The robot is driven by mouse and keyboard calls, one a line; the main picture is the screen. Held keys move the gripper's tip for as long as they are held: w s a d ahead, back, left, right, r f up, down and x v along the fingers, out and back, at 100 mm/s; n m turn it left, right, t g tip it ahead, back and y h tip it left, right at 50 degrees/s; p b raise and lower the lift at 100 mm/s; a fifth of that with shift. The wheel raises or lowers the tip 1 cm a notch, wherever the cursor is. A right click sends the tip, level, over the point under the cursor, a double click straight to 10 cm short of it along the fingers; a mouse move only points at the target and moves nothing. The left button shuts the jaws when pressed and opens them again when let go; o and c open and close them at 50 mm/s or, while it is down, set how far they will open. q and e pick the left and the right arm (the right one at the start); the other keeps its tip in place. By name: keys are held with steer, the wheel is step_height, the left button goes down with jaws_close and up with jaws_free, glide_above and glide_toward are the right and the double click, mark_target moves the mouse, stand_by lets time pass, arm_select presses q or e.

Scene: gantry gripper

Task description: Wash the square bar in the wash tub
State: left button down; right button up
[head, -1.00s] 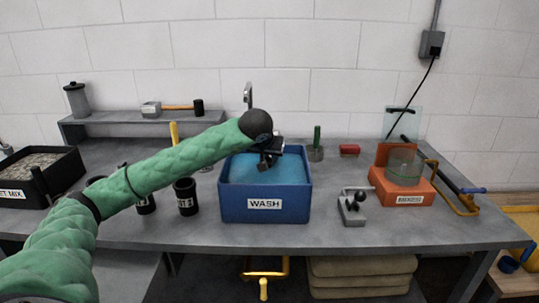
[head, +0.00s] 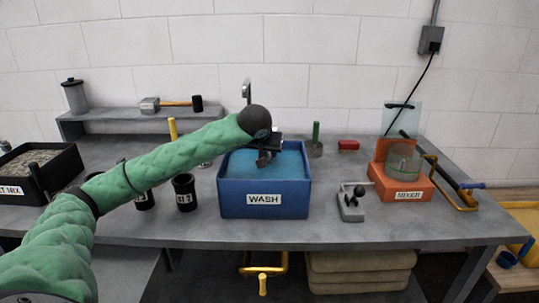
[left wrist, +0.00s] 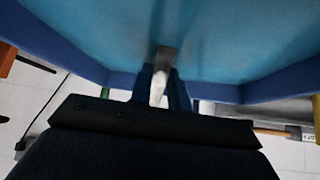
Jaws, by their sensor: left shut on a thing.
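The blue wash tub (head: 264,203), labelled WASH, stands on the grey bench and holds blue water. My left gripper (head: 264,160) is over the tub, pointing down at the water, with its fingertips at or near the surface. In the left wrist view the left gripper (left wrist: 162,88) is shut on the square bar (left wrist: 164,58), a pale grey piece sticking out past the fingertips against the blue water. I cannot tell how deep the bar's end is. In the head view the bar is hidden or too small to make out. My right gripper is not in view.
Black cups (head: 185,192) stand left of the tub. A small grey fixture (head: 350,204) and the orange mixer (head: 402,186) stand to the right. A tap (head: 247,90) rises behind the tub.

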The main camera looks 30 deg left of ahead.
arm_select(q)
steer(key=shift+r, duration=0.25)
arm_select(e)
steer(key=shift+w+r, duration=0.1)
arm_select(q)
steer(key=shift+f+b, duration=0.4)
steer(key=shift+f, duration=0.05)
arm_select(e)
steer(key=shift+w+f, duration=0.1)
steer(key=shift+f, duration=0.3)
